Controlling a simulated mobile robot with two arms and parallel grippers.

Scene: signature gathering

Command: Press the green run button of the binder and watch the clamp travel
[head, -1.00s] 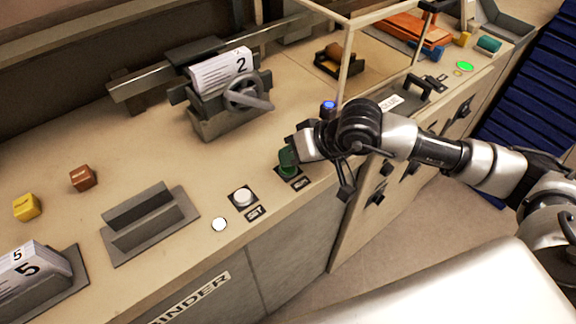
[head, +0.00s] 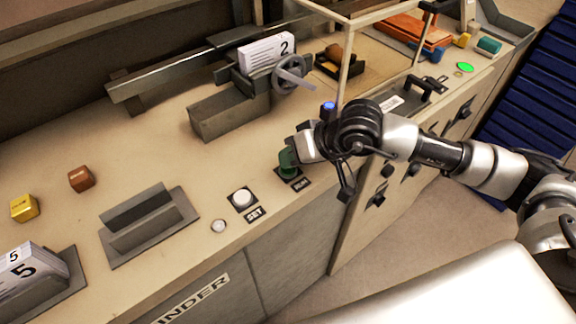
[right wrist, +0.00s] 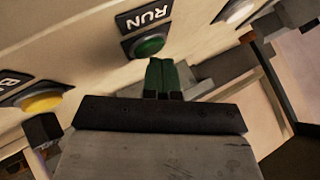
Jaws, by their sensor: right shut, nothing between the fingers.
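The green run button (right wrist: 150,45) sits beside its RUN label in the right wrist view; in the head view it is mostly covered by my right gripper. My right gripper (head: 289,160) is shut and empty, its green fingertips (right wrist: 165,76) at the button's edge. I cannot tell whether they touch it. The binder's clamp, with a handwheel (head: 293,73), holds a paper stack (head: 267,50) marked 2 on the rail (head: 165,78), right of the grey block (head: 228,112). My left gripper is not in view.
A white SET button (head: 242,199) and a small round lamp (head: 218,226) lie left of RUN. A blue button (head: 328,108) and a clear-sided frame (head: 346,62) stand to the right. A grey slotted holder (head: 150,225) and a stack marked 5 (head: 30,275) are at left.

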